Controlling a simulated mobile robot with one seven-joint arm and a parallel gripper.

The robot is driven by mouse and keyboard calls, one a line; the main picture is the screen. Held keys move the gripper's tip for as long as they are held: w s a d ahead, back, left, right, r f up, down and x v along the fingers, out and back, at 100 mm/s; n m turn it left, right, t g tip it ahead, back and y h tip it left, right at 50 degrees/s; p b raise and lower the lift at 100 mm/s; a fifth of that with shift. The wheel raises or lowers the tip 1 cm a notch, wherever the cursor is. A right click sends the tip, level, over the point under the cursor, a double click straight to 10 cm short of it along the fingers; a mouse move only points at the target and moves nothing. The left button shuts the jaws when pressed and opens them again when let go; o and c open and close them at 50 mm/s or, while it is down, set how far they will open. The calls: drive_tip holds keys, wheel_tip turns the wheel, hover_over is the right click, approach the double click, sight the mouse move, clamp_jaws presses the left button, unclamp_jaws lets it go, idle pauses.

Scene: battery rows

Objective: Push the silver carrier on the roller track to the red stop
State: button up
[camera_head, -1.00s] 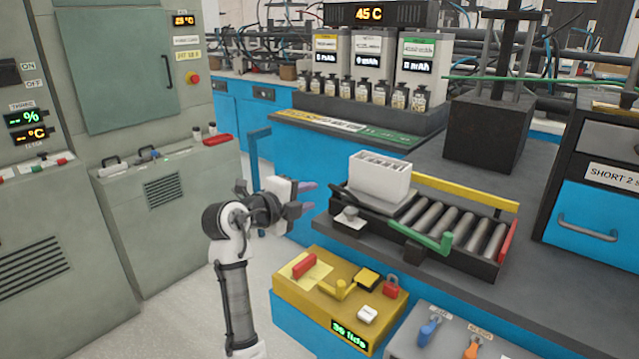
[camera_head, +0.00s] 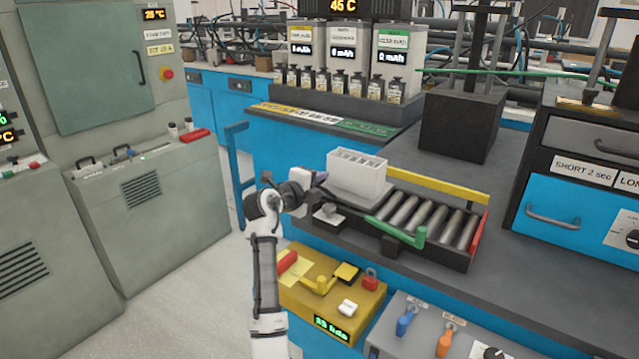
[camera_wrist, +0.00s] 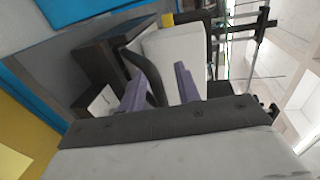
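The silver carrier (camera_head: 356,178) is a pale block with a slotted top, upright at the left end of the roller track (camera_head: 415,218). The red stop (camera_head: 477,238) is at the track's right end, with bare rollers between it and the carrier. My gripper (camera_head: 316,183) is just left of the carrier. Whether a finger touches either is unclear.
A green lever (camera_head: 405,232) lies along the track's front side, and a yellow rail (camera_head: 437,185) runs along the back. A grey-topped knob (camera_head: 328,212) sits at the front left. A yellow control box (camera_head: 330,290) is below, and a blue drawer unit (camera_head: 575,200) stands right.

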clamp_jaws()
drive_tip(key=shift+d, duration=0.1)
idle(0.3)
drive_tip(key=shift+s+d+f, duration=0.1)
drive_tip(key=shift+s+d, duration=0.1)
drive_tip(key=s+d+b, duration=0.2)
drive_tip(key=s+d, duration=0.5)
drive_tip(key=d, duration=0.2)
drive_tip(key=s+d+b, duration=0.3)
drive_tip(key=s+d, duration=0.4)
drive_tip(key=d, duration=0.3)
drive_tip(key=shift+d, duration=0.15)
drive_tip(key=shift+s, duration=0.1)
drive_tip(key=shift+c, duration=0.4)
unclamp_jaws()
drive_tip(key=shift+d, duration=0.15)
drive_tip(key=shift+o, duration=0.4)
